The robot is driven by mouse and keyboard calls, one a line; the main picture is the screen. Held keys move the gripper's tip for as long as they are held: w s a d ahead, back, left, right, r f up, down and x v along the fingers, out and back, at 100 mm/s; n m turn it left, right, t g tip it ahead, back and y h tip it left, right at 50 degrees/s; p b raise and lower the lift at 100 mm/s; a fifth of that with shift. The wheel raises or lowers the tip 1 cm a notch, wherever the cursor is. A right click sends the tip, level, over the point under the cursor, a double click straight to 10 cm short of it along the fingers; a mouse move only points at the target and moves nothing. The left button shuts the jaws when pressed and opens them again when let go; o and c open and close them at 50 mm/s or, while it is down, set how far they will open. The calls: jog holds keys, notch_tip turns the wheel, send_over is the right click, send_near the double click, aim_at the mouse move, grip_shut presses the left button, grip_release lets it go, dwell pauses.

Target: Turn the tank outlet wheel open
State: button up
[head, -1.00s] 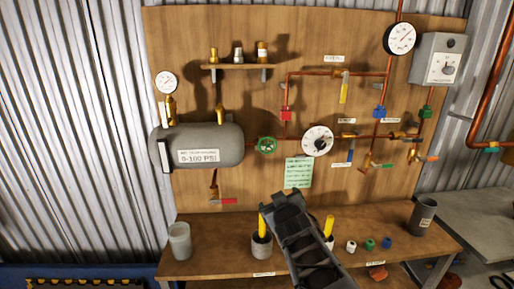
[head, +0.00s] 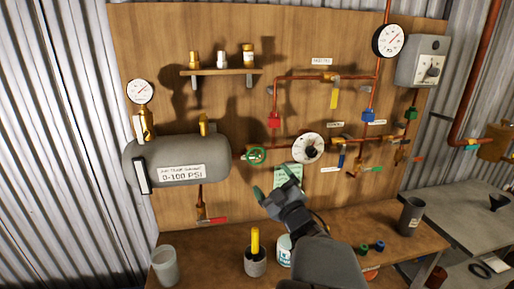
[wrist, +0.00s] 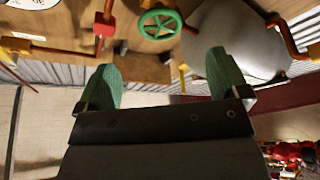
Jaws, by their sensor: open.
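The tank outlet wheel is a small green handwheel (head: 256,156) on the copper pipe just right of the grey tank (head: 178,160). It also shows in the wrist view (wrist: 160,24), at the top, beyond the fingertips and between their lines. My gripper (head: 277,186) is open and empty, with green finger pads. In the head view it is below and slightly right of the wheel, apart from it. In the wrist view the fingers (wrist: 162,72) stand wide apart, and the tank (wrist: 235,40) is at upper right.
A red-handled valve (head: 212,220) hangs under the tank. Cups and a yellow-handled tool (head: 255,241) stand on the bench below.

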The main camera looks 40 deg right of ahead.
aim_at(258, 159)
jog(key=p+x, duration=0.4)
jog(key=x, duration=0.6)
jog(key=shift+w+r, duration=0.1)
jog(key=shift+w, duration=0.1)
jog(key=c, duration=0.9)
jog(key=shift+d, duration=0.1)
jog(key=shift+b, duration=0.45)
